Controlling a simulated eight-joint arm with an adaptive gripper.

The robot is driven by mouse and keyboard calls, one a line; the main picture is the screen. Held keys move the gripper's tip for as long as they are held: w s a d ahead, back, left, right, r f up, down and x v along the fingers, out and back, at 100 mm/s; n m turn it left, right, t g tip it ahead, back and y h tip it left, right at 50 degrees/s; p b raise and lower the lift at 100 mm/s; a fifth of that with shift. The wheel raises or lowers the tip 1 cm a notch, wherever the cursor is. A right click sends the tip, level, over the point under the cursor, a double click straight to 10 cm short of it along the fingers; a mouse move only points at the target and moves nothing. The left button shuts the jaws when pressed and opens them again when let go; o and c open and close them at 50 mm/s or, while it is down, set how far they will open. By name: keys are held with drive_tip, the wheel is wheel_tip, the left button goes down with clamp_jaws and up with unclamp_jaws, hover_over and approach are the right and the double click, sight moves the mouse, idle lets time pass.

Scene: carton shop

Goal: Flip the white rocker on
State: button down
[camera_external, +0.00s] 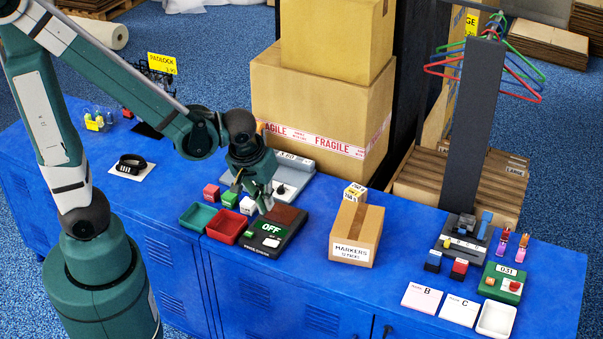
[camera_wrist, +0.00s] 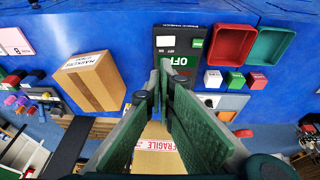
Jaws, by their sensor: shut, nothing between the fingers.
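A black switch box (camera_external: 290,240) stands on the blue bench, with a green display (camera_external: 271,226) reading OFF and a reddish-brown panel. My gripper (camera_external: 264,207) is shut and empty, at the back left of the box. In the wrist view my gripper (camera_wrist: 166,66) covers part of the OFF display (camera_wrist: 181,62). I cannot tell whether the fingertips touch the box.
Red (camera_external: 226,224) and green (camera_external: 196,215) trays sit left of the box, with small red, green and white blocks behind them. A markers carton (camera_external: 355,234) stands to the right. Tall fragile cartons (camera_external: 320,112) stand behind. Bench between box and markers carton is clear.

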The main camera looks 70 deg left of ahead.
drive_tip(key=b, duration=0.3)
hover_over(271, 243)
drive_tip(key=w, duration=0.1)
drive_tip(key=shift+w+a+f, duration=0.1)
drive_tip(key=shift+f, duration=2.2)
drive_tip(key=shift+w+a+f, duration=0.1)
drive_tip(key=shift+f, duration=2.2)
drive_tip(key=shift+w+d+f+b, duration=0.15)
drive_tip(key=shift+f+b, duration=0.35)
drive_tip(key=shift+f, duration=0.55)
drive_tip(key=shift+w+d+f+b, duration=0.1)
drive_tip(key=shift+f+b, duration=0.35)
drive_tip(key=shift+f, duration=0.55)
drive_tip(key=shift+w+d+f+g+y+b, duration=0.2)
drive_tip(key=shift+f+g+y+b, duration=0.1)
drive_tip(key=shift+f+b, duration=0.2)
drive_tip(key=shift+s+a+r, duration=0.1)
drive_tip(key=shift+s+a+r, duration=0.25)
drive_tip(key=shift+s+a, duration=0.25)
drive_tip(key=shift+s, duration=0.05)
